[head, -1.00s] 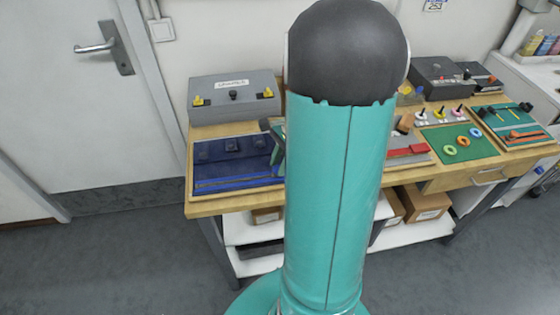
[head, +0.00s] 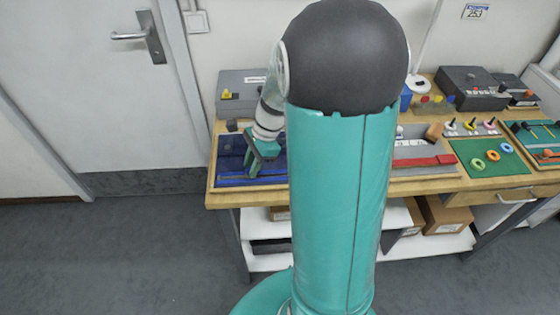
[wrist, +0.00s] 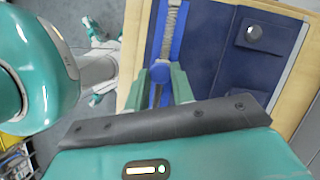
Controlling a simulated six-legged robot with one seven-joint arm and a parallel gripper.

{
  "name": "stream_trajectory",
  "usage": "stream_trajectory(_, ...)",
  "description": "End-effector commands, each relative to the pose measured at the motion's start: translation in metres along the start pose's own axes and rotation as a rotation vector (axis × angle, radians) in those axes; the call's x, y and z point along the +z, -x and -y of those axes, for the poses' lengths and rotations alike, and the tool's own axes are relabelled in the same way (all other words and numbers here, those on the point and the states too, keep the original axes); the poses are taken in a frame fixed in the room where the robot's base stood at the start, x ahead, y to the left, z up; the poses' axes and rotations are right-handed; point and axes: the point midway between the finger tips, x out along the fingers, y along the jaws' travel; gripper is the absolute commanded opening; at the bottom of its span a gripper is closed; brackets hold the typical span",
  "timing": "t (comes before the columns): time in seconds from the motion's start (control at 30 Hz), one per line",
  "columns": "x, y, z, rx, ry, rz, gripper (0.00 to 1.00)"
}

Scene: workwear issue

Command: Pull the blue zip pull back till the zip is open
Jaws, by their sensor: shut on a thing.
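The dark blue workwear panel (head: 228,160) lies in a wooden tray on the bench, partly hidden by my column in the head view. It also shows in the wrist view (wrist: 202,50). Its zip (wrist: 172,25) runs as a grey toothed strip on brighter blue tape, up from between my fingers. My gripper (head: 254,168) is low over the panel's front part. In the wrist view, my gripper (wrist: 163,82) is shut on the blue zip pull (wrist: 160,71), with one green finger on each side. How far the zip is parted cannot be told.
A navy flap with a round stud (wrist: 254,32) lies beside the zip. A grey box (head: 232,96) stands behind the panel. A red-and-grey board (head: 425,165) and a green board with rings (head: 500,172) lie to the right.

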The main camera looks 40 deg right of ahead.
Motion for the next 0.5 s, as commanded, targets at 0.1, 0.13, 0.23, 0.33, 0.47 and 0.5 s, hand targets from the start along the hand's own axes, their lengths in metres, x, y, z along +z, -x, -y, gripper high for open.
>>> stream_trajectory(0.1, 0.027, -0.010, 0.011, 0.001, 0.006, 0.002, 0.00)
stream_trajectory(0.13, 0.031, -0.012, 0.014, 0.001, 0.006, 0.002, 0.00)
stream_trajectory(0.23, 0.045, -0.018, 0.020, 0.000, 0.005, 0.001, 0.00)
stream_trajectory(0.33, 0.053, -0.021, 0.024, 0.000, 0.003, 0.001, 0.00)
stream_trajectory(0.47, 0.058, -0.024, 0.026, 0.000, 0.001, 0.001, 0.00)
stream_trajectory(0.5, 0.059, -0.024, 0.027, -0.001, 0.001, 0.001, 0.00)
